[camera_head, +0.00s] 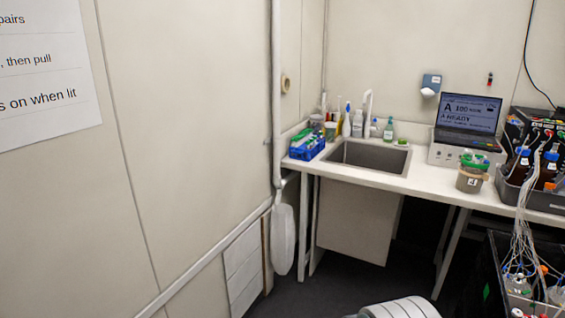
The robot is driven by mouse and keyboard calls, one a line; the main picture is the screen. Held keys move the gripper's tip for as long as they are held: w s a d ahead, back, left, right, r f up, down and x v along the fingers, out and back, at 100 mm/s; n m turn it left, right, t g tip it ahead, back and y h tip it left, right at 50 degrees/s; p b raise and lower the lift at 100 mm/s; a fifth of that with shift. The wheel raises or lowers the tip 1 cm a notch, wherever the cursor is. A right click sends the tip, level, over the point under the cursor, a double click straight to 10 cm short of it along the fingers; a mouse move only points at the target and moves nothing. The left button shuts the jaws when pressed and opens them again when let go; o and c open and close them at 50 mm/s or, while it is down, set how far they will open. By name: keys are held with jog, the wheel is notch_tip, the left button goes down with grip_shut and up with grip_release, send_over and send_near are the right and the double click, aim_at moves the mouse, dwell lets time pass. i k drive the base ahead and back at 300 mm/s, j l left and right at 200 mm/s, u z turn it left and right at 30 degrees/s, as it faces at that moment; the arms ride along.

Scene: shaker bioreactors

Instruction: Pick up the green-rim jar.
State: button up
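A small squat jar (470,180) with a pale label and green at its top stands near the front edge of the white counter, right of the sink. It looks brownish and upright, and it is the likeliest match for the green-rim jar. The label is too small to read. My gripper is not in view, and nothing is seen touching the jar.
The sink (368,158) lies left of the jar. A laptop (469,114) on a pale box stands behind it. A dark tray (540,198) with brown bottles and tubes is close on its right. A blue basket (307,147) sits at the counter's left end.

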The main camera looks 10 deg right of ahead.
aim_at(471, 177)
jog(key=i+z, duration=0.2)
jog(key=i, duration=0.35)
jog(key=i+z, duration=0.25)
jog(key=i, duration=0.35)
jog(key=i+j+z, duration=0.2)
jog(key=i, duration=0.35)
jog(key=i+l+z, duration=0.15)
jog(key=i+z, duration=0.8)
jog(key=i+j+z, duration=0.25)
jog(key=i+z, duration=0.25)
jog(key=i+j+z, duration=0.1)
jog(key=i+z, duration=0.15)
jog(key=i+j+z, duration=0.2)
jog(key=i+l, duration=0.05)
jog(key=i, duration=0.05)
